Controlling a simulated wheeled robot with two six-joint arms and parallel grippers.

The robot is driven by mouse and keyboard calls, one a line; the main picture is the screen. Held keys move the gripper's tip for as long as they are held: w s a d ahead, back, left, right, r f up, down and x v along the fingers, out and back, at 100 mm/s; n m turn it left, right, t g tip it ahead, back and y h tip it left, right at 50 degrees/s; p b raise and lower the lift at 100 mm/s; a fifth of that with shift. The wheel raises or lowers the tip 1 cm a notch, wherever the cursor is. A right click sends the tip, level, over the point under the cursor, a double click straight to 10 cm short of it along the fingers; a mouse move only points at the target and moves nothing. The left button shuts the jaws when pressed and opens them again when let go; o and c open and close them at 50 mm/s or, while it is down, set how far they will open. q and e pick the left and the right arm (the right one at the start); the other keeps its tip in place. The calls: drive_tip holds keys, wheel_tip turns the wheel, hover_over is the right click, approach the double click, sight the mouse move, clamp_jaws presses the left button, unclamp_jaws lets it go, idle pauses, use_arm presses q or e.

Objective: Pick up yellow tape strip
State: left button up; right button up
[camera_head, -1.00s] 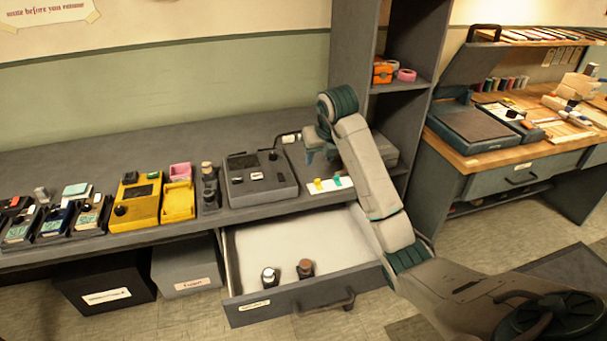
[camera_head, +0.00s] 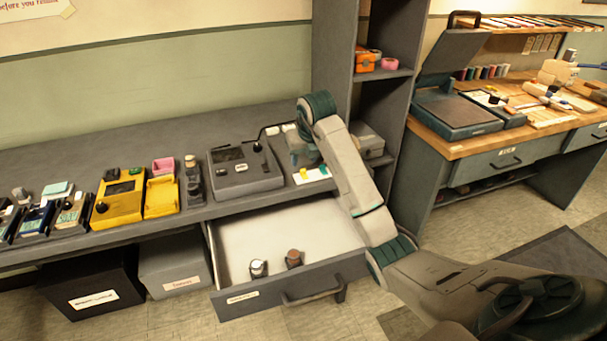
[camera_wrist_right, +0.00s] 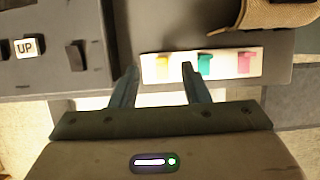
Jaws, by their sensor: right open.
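The yellow tape strip (camera_head: 303,173) is a small tab on a white card at the desk's front edge. In the right wrist view the yellow strip (camera_wrist_right: 163,66) is at the left of the card (camera_wrist_right: 215,55), with a teal strip (camera_wrist_right: 204,64) and a pink strip (camera_wrist_right: 245,62) to its right. My right gripper (camera_wrist_right: 159,68) is open and empty. Its fingertips appear on either side of the yellow strip in that view; whether they touch the card I cannot tell. In the head view the right gripper (camera_head: 302,158) is just behind the strip, partly hidden by its arm. My left gripper is not in view.
A grey device (camera_head: 243,182) with switches stands just left of the card. An open drawer (camera_head: 290,293) holding two small bottles juts out below the desk. A tall shelf (camera_head: 333,45) rises at the right. Yellow devices (camera_head: 120,203) stand farther left.

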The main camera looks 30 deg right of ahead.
sight(304, 175)
drive_tip(key=x, duration=0.4)
drive_tip(key=shift+s+d+f, duration=0.1)
drive_tip(key=shift+f, duration=0.2)
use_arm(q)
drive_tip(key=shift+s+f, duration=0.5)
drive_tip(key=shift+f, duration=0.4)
use_arm(e)
drive_tip(key=shift+c, duration=0.4)
clamp_jaws()
